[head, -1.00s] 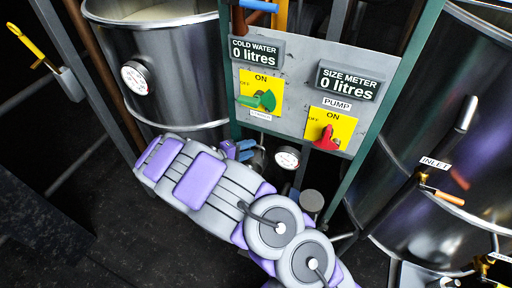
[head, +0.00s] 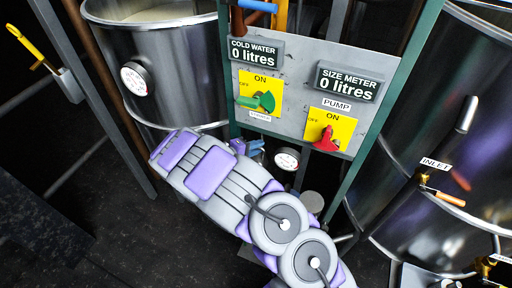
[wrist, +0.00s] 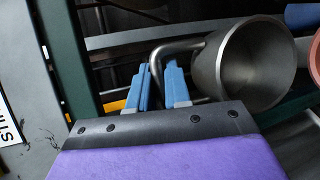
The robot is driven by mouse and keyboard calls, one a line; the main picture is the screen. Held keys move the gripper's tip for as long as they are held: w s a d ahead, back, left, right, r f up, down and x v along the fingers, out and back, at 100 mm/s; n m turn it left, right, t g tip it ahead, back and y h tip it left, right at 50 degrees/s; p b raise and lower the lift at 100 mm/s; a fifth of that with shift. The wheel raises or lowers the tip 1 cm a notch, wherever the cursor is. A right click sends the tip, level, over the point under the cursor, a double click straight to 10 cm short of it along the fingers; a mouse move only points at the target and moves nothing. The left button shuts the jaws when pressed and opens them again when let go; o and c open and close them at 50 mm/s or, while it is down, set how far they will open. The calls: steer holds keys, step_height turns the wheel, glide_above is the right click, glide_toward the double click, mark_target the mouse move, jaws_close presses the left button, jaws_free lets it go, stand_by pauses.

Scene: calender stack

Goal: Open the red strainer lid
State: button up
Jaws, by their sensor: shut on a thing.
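My gripper (head: 247,147) is below the grey control panel in the head view. In the wrist view its blue fingers (wrist: 158,88) are closed around the bent metal handle (wrist: 160,62) of a grey steel cylinder (wrist: 250,65). The cylinder lies on its side with its hollow open end facing the camera. A salmon-red rounded edge (wrist: 316,58) shows at the far right of the wrist view. I cannot tell if it belongs to a strainer lid. No clearly red lid shows in the head view, where my arm covers part of the area below the panel.
The control panel (head: 305,75) has a green switch (head: 263,101) and a red switch (head: 326,140). A pressure gauge (head: 287,158) is close right of my gripper. Steel tanks stand left (head: 175,75) and right (head: 440,150). Dark floor lies open at lower left.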

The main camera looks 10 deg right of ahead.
steer(key=shift+f, duration=0.1)
jaws_close()
steer(key=shift+s+f, duration=0.1)
steer(key=shift+s+a+b, duration=0.25)
steer(key=shift+b, duration=0.85)
steer(key=s+a+t+h+b, duration=0.1)
steer(key=b, duration=0.2)
steer(key=shift+s+m, duration=0.3)
steer(key=shift+s+a+r+h+b, duration=0.15)
steer(key=shift+s+a+r+h, duration=0.1)
steer(key=shift+s, duration=0.15)
steer(key=shift+s+a+r+h+b, duration=0.15)
steer(key=shift+s+a, duration=0.1)
steer(key=shift+s, duration=0.1)
